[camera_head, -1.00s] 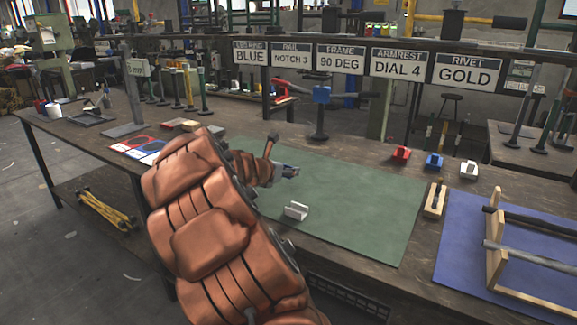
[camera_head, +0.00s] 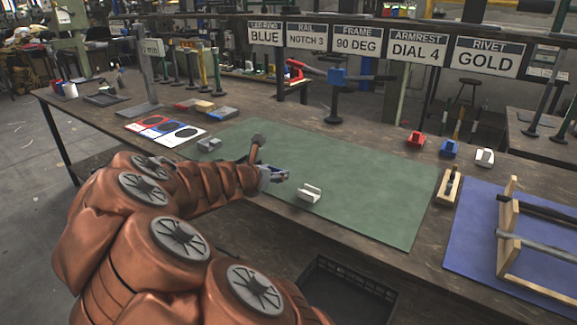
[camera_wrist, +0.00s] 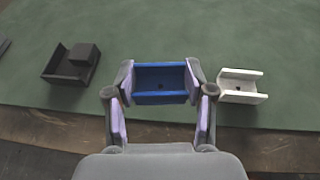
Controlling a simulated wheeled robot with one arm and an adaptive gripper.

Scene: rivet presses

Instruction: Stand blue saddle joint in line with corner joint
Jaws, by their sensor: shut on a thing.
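The blue saddle joint (camera_wrist: 160,83) is a U-shaped channel clasped between both fingers of my gripper (camera_wrist: 160,88). In the head view my gripper (camera_head: 273,175) is over the green mat, with the blue joint (camera_head: 279,174) partly hidden by the fingers. I cannot tell whether the joint touches the mat. A grey joint with a raised block at one corner, seemingly the corner joint (camera_wrist: 70,66), lies left of my gripper; it also shows in the head view (camera_head: 209,144). A white saddle joint (camera_wrist: 241,87) stands just right of my gripper, on the mat (camera_head: 309,194).
The green mat (camera_head: 370,205) is mostly clear. Red (camera_head: 415,140), blue (camera_head: 449,149) and white (camera_head: 485,157) blocks stand behind its right end. A wooden frame (camera_head: 508,235) sits on a blue mat (camera_head: 462,240) at right. A coloured card (camera_head: 165,131) lies at left.

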